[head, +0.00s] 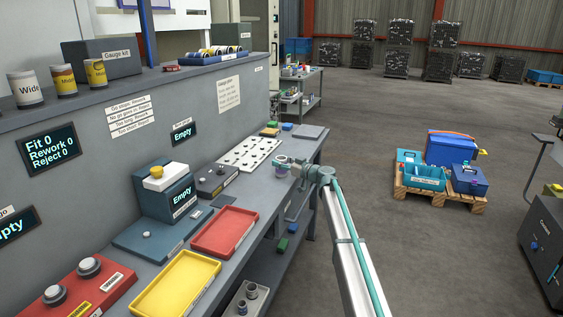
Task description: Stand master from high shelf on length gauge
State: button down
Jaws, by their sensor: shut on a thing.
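My gripper (284,167) is over the far part of the bench, near the right end of the white perforated plate (248,155). It is shut on a small greyish piece (281,160), mostly hidden by the fingers; I cannot tell whether it is the master. A blue-grey gauge block (168,203) with a yellow knob and a display reading "Empty" stands on a flat base at left. Its small label is too small to read, so I cannot confirm it is the length gauge. The high shelf (120,88) holds a blue tray (213,57) with several ringed cylinders.
Cans marked "Wide" (25,90) and "Mid" (63,80) and a gauge kit case (102,60) also stand on the shelf. Red (225,232) and yellow (176,286) trays lie empty on the bench. A dark button box (216,181) sits beside the gauge block.

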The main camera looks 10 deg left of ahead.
jog(key=shift+f, duration=0.1)
jog(key=c, duration=0.5)
grip_release()
